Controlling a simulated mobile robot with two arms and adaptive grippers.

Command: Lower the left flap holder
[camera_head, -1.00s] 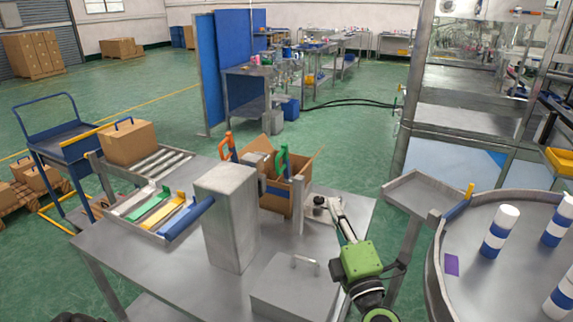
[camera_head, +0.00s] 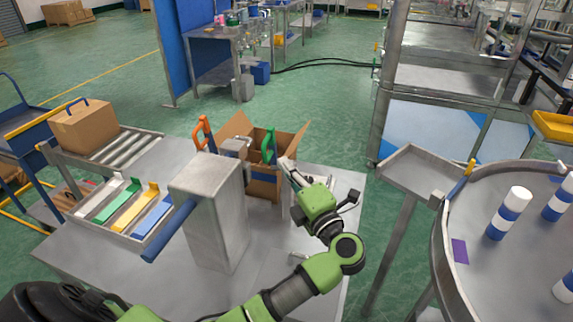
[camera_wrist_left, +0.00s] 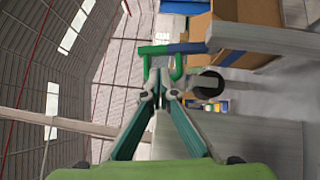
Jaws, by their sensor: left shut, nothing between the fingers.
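An open cardboard box (camera_head: 262,185) stands at the back of the steel table, with flaps spread outward. Two flap holders stand up at it: an orange-handled one (camera_head: 202,135) on the left and a green-handled one (camera_head: 269,146) on the right. My left gripper (camera_head: 286,165) is shut and empty, just right of the green handle in the head view. In the left wrist view, the shut fingertips (camera_wrist_left: 160,82) are close to the green handle (camera_wrist_left: 178,66); I cannot tell whether they touch. My right gripper is not in view.
A tall steel post (camera_head: 208,215) stands left of the box, with a blue roller (camera_head: 168,230) on its side. A tray with colored strips (camera_head: 125,210) lies further left. A steel chute (camera_head: 425,172) and a round table with blue-white cans (camera_head: 509,213) are on the right.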

